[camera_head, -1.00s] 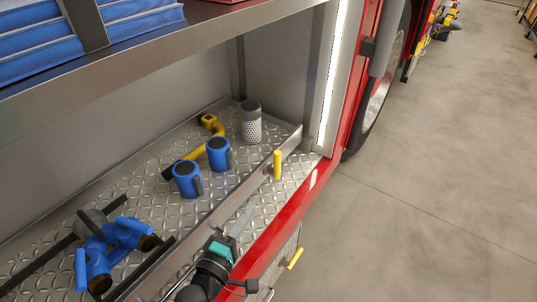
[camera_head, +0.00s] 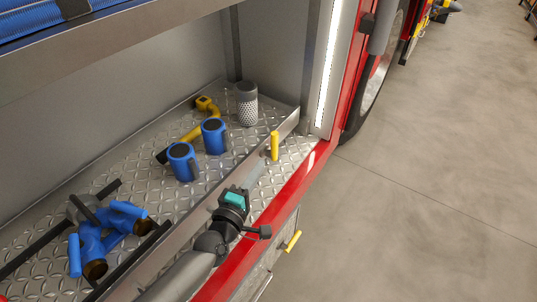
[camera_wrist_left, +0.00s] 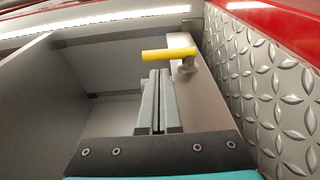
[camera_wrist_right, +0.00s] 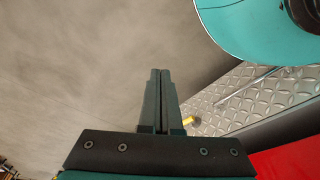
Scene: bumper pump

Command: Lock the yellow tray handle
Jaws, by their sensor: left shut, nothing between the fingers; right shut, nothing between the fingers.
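The yellow tray handle (camera_head: 275,146) stands upright at the far end of the tray's metal front rail (camera_head: 204,208). My left gripper (camera_head: 259,177) is shut and empty, just short of the handle along the rail. In the left wrist view, the yellow handle (camera_wrist_left: 168,55) lies crosswise just beyond the shut fingertips (camera_wrist_left: 158,74); a small gap seems to remain, but contact is hard to judge. My right gripper (camera_wrist_right: 160,72) is shut and empty in its wrist view, over the grey floor, and is out of the head view.
Blue cylinders (camera_head: 183,162), a yellow elbow pipe (camera_head: 204,124), a perforated grey cylinder (camera_head: 246,104) and a blue valve fitting (camera_head: 100,236) stand on the diamond-plate tray. A second yellow handle (camera_head: 293,241) is lower on the truck's side. Open floor (camera_head: 430,190) lies to the right.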

